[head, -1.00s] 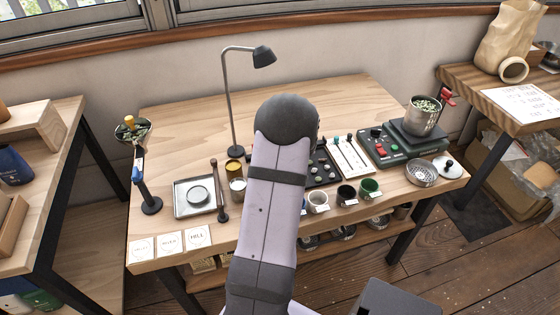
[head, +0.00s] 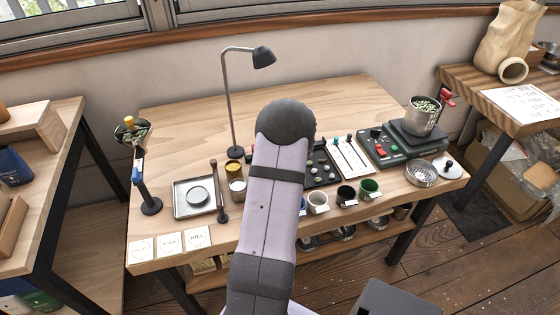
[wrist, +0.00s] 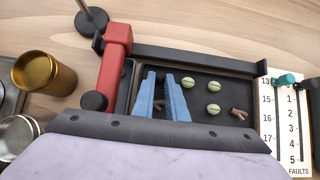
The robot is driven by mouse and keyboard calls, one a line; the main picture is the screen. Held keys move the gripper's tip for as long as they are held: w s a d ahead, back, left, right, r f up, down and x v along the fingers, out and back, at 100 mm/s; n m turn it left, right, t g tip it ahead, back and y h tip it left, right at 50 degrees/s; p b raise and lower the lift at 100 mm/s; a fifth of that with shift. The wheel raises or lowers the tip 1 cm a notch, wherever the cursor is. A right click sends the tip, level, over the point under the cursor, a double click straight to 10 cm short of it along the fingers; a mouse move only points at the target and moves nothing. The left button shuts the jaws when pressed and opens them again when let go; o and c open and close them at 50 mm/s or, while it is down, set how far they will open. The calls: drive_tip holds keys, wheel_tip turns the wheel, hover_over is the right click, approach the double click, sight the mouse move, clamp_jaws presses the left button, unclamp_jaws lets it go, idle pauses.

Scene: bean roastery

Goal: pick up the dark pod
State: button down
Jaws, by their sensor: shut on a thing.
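My gripper (wrist: 161,75) shows in the wrist view as two blue fingers close together over a dark tray (wrist: 228,88). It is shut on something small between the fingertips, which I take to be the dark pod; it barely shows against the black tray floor. Several pale green beans (wrist: 214,86) lie in the tray to the right of the fingers, with a brown forked twig (wrist: 239,113). In the head view my arm hides the gripper and the left part of the tray (head: 322,180).
A red part with a black knob (wrist: 117,50) stands close left of the fingers. A gold tin (wrist: 44,74) is farther left. A white scale card (wrist: 268,120) borders the tray's right. A lamp (head: 232,100) stands behind; the table's back is clear.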

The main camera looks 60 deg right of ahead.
drive_tip(key=shift+r, duration=0.15)
wheel_tip(320, 180, up, 10)
drive_tip(key=p, duration=0.4)
drive_tip(key=shift+p, duration=0.4)
